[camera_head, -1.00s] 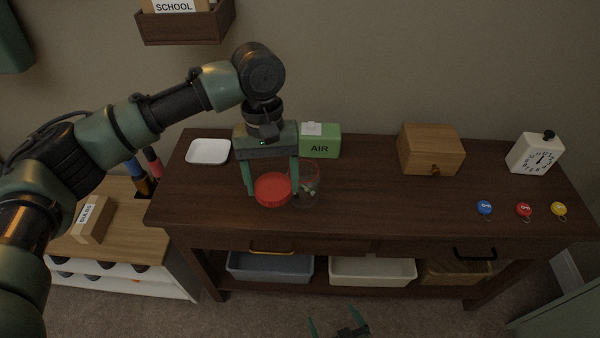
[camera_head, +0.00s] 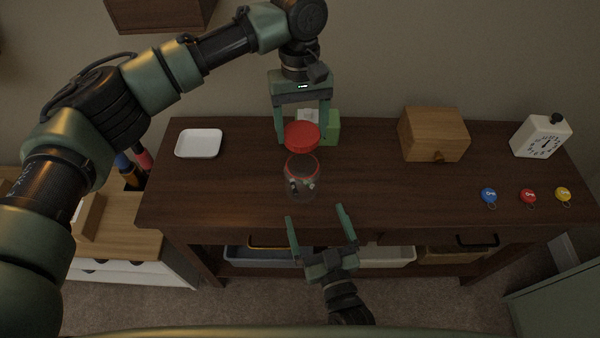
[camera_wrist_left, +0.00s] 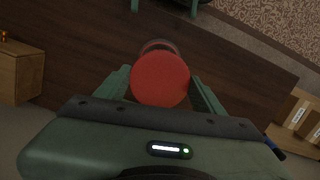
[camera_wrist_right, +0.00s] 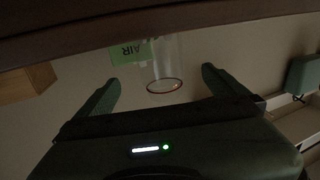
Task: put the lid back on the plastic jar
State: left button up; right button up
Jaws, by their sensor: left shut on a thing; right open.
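The red lid (camera_head: 302,136) is held between the fingers of my left gripper (camera_head: 302,138), which is shut on it above the table. The lid also shows in the left wrist view (camera_wrist_left: 160,79), covering most of the jar behind it.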

pick_arm(q)
jog(key=shift+s+d+r, duration=0.2)
jog(key=shift+s+r, duration=0.1)
jog(key=shift+s, duration=0.35)
pick_arm(e)
jog(key=s, duration=0.1)
pick_arm(q)
jog(key=shift+w+a+f, duration=0.1)
jog(key=shift+w, duration=0.1)
pick_arm(e)
send_near(298, 165)
jog(key=x, duration=0.5)
jog(key=c, duration=2.1)
pick_arm(q)
jog(key=shift+f, duration=2.5)
jog(key=shift+f, duration=0.9)
jog(key=shift+f, duration=0.5)
